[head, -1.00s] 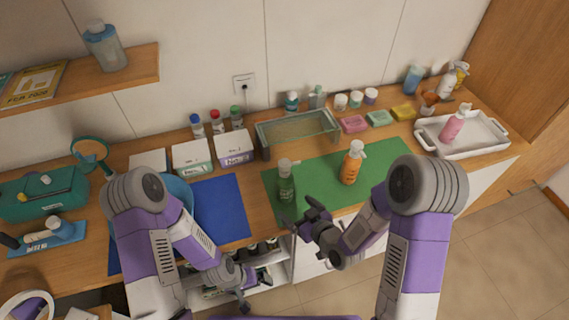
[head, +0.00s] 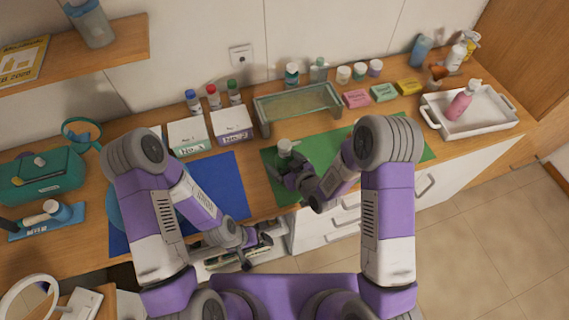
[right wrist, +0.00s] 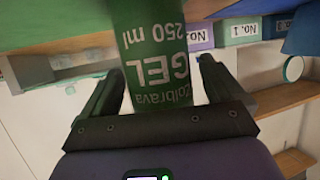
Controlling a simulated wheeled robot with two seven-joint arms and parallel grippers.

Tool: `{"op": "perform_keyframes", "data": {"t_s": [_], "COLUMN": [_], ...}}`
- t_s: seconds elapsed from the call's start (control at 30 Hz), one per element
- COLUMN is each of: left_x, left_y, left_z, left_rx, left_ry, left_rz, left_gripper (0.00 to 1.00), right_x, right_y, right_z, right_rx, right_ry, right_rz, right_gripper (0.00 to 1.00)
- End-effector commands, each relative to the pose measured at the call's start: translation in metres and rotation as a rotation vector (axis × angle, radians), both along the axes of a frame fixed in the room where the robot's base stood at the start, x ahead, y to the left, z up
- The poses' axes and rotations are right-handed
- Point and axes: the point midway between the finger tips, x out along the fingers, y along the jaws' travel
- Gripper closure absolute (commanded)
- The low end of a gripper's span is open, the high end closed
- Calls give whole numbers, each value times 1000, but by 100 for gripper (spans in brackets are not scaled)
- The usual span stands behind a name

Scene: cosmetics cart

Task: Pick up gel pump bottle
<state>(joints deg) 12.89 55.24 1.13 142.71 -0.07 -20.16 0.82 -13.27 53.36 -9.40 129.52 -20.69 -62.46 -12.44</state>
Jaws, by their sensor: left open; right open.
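The gel pump bottle (head: 284,147) stands on the green mat (head: 415,142). In the right wrist view the green bottle (right wrist: 160,50), labelled "GEL 250 ml", appears upside down between the two fingers of my right gripper (right wrist: 158,88). The fingers are open on either side of it, with no clear grip visible. My left gripper (head: 257,250) is open and empty, low in front of the counter edge.
White boxes (head: 232,125) stand to the left, beside the blue mat (head: 228,185). A white tray (head: 500,122) with a pink pump bottle (head: 462,102) is at the right. My right arm hides the mat's middle.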

Motion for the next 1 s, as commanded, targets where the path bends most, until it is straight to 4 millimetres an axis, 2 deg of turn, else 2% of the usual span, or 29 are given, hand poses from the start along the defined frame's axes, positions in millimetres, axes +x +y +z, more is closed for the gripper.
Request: {"op": "perform_keyframes", "data": {"t_s": [0.17, 0.2, 0.6, 0.63, 1.0], "left_x": [0, 0, 0, 0, 0], "left_y": [0, 0, 0, 0, 0], "left_z": [0, 0, 0, 0, 0], "left_rx": [0, 0, 0, 0, 0], "left_ry": [0, 0, 0, 0, 0], "left_rz": [0, 0, 0, 0, 0], "left_gripper": [1, 1, 1, 1, 1], "right_x": [0, 0, 0, 0, 1], "right_y": [0, 0, 0, 0, 0], "right_z": [0, 0, 0, 1, 8], "right_rx": [-1, -1, 0, 0, 1], "right_ry": [1, 1, 0, -2, -4], "right_rz": [0, 0, 0, 0, 0], "right_gripper": [6, 9, 70, 72, 73]}}
